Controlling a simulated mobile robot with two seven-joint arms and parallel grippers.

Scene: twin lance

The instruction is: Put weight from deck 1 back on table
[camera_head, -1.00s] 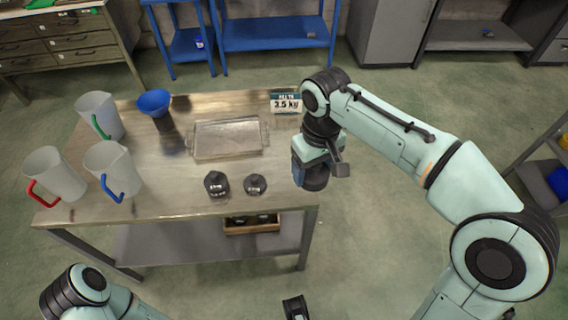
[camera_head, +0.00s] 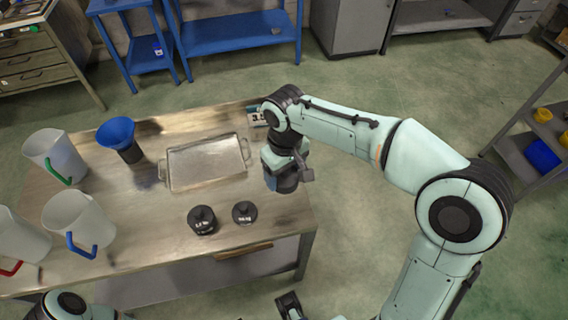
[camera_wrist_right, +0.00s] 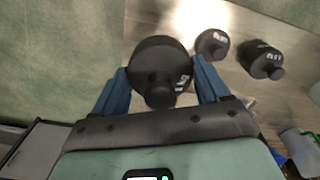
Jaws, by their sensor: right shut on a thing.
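My right gripper (camera_head: 284,184) is at the right end of the metal table (camera_head: 140,200), seen from above. In the right wrist view its blue fingers (camera_wrist_right: 158,76) are shut on a dark round weight with a knob (camera_wrist_right: 158,58). The held weight appears above the table's edge, with floor to its left; its height is unclear. Two other dark weights stand on the table near its front edge: one weight (camera_head: 203,220) and, to its right, another weight (camera_head: 244,212).
A metal tray (camera_head: 205,183) lies mid-table. A blue funnel (camera_head: 116,132) and several white jugs (camera_head: 75,215) stand to the left. A partly hidden weight sign (camera_head: 257,116) is at the back right. Table surface right of the tray is free.

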